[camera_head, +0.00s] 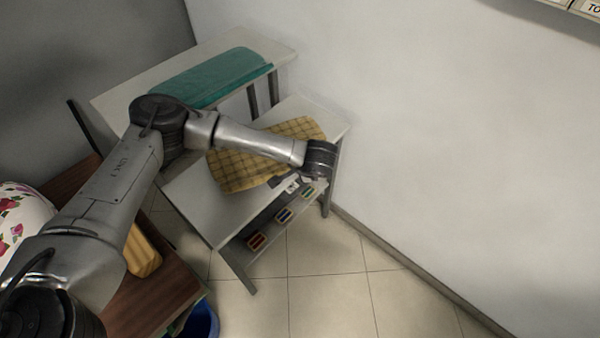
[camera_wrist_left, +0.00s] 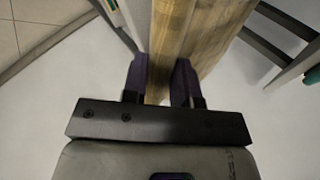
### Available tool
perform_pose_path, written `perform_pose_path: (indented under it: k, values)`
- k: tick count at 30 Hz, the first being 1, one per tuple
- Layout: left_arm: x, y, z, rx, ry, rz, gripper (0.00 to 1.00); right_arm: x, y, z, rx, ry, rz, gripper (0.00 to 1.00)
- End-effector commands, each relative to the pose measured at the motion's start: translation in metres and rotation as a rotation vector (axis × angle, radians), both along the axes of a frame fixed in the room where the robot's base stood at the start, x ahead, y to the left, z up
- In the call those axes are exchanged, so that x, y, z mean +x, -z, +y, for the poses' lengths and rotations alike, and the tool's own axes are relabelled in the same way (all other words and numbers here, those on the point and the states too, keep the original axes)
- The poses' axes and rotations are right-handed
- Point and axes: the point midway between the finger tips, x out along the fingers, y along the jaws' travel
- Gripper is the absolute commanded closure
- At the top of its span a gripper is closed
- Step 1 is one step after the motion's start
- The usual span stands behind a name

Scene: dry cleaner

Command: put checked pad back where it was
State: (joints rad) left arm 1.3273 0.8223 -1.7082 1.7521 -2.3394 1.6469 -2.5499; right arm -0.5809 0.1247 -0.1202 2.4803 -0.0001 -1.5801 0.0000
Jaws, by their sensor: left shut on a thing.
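The checked pad (camera_head: 240,170) is yellow-brown with dark lines. It appears flat over the lower white table (camera_head: 200,205) in the head view; I cannot tell if it rests on the top or is held just above it. My left arm crosses over the pad and hides part of it. My left gripper (camera_head: 290,183) is at the pad's right, front edge. In the left wrist view the pad (camera_wrist_left: 195,35) runs away from between the two dark fingers of the left gripper (camera_wrist_left: 160,82), which are shut on it. My right gripper is not in view.
A teal padded board (camera_head: 215,77) lies on a higher white table (camera_head: 125,100) behind. Small coloured items (camera_head: 284,215) sit on the shelf under the lower table. A brown table (camera_head: 155,295) with a flowered item (camera_head: 22,212) is at left. A wall stands close at right.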

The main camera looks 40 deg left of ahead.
Motion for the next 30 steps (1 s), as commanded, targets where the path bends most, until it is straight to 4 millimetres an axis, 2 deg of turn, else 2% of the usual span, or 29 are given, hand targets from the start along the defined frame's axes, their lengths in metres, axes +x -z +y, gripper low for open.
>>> perform_pose_path:
  k: [5, 13, 24, 25, 30]
  values:
    - [0.0, 0.007, 0.001, 0.0, 0.001, 0.001, 1.0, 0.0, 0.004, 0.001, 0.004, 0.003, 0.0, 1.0]
    - [-0.001, 0.04, 0.001, 0.0, -0.001, 0.001, 1.0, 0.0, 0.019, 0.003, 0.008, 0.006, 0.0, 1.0]
    - [-0.001, 0.042, 0.001, 0.0, 0.0, 0.0, 1.0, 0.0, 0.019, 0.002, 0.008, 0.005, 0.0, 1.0]
    - [-0.001, 0.043, 0.001, 0.0, 0.0, 0.0, 0.72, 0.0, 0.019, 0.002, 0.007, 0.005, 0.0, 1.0]
    - [-0.001, 0.042, 0.001, 0.0, 0.0, 0.0, 0.56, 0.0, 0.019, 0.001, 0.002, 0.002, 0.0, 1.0]
